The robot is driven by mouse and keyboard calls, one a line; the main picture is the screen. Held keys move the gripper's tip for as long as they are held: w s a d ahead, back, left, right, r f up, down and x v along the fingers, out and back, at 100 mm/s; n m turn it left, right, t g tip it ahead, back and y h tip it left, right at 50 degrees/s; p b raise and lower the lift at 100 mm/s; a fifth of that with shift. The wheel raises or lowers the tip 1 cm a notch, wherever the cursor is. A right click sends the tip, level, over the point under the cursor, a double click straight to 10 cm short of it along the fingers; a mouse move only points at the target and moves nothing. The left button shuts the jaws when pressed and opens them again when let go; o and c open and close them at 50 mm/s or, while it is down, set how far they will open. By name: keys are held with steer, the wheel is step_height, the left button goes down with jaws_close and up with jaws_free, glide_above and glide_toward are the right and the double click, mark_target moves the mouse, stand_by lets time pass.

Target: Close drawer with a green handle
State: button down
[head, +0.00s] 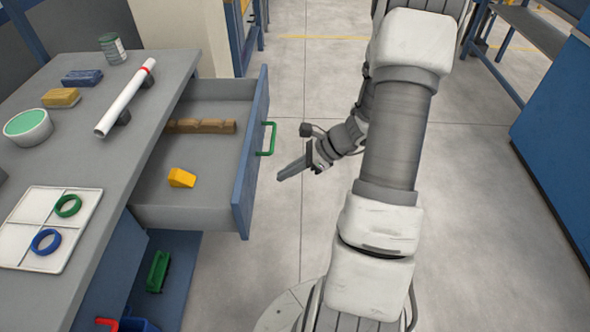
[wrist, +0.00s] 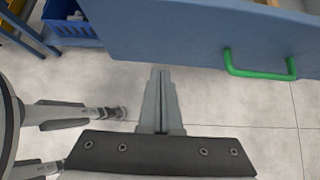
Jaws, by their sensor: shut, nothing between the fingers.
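The drawer (head: 190,217) stands pulled out from the grey workbench in the head view. Its blue front (head: 251,170) carries a green handle (head: 268,139). A yellow wedge (head: 181,178) and a brown wooden piece (head: 202,126) lie inside the drawer. My gripper (head: 280,178) is shut and empty, to the right of the drawer front and apart from it, a little nearer the camera than the handle. In the wrist view the green handle (wrist: 259,68) is up and to the right of my shut fingertips (wrist: 160,71), on the blue drawer front (wrist: 180,35).
On the workbench (head: 110,160) lie a white pipe (head: 125,97) with a red band, a tray (head: 80,230) with green and blue rings, a bowl (head: 28,127), sponges and a can. A lower shelf (head: 178,290) holds a green brush. Floor to the right is clear.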

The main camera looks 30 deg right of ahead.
mark_target(250, 185)
steer(key=shift+w+a+f+b, duration=0.3)
steer(key=shift+w+a+f, duration=0.25)
steer(key=shift+a, duration=0.4)
steer(key=shift+w+a+f+b, duration=0.25)
steer(key=shift+w+a+f, duration=0.1)
steer(key=shift+w+a, duration=0.5)
steer(key=shift+w+a+f+b, duration=0.3)
steer(key=shift+w+a+f, duration=0.2)
steer(key=shift+a, duration=0.55)
steer(key=shift+r, duration=0.1)
